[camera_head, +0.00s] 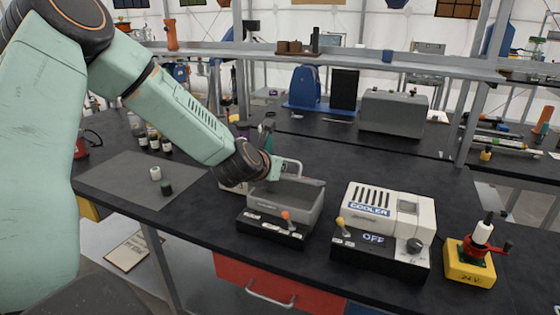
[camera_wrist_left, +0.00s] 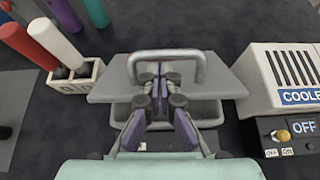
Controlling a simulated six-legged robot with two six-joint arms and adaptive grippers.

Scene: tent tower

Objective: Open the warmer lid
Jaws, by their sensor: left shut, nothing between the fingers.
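The warmer (camera_head: 280,214) is a grey box on a black base with an orange-tipped lever, left of the cooler. Its grey lid (camera_wrist_left: 108,88) with a bar handle (camera_wrist_left: 165,54) shows in the wrist view. The lid appears raised and tilted at the back, with the box rim (camera_wrist_left: 208,112) showing below it. My left gripper (camera_head: 272,170) is over the warmer, shut and empty. In the wrist view its fingertips (camera_wrist_left: 160,72) are together within the handle's outline; whether they touch the lid or handle I cannot tell. My right gripper is not in view.
The cooler (camera_head: 408,215) stands close on the right, its display reading OFF. A yellow-based device (camera_head: 470,272) is farther right. A holder with coloured tubes (camera_wrist_left: 75,76) is left of the warmer. Small bottles (camera_head: 154,144) and a grey mat (camera_head: 120,175) lie left.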

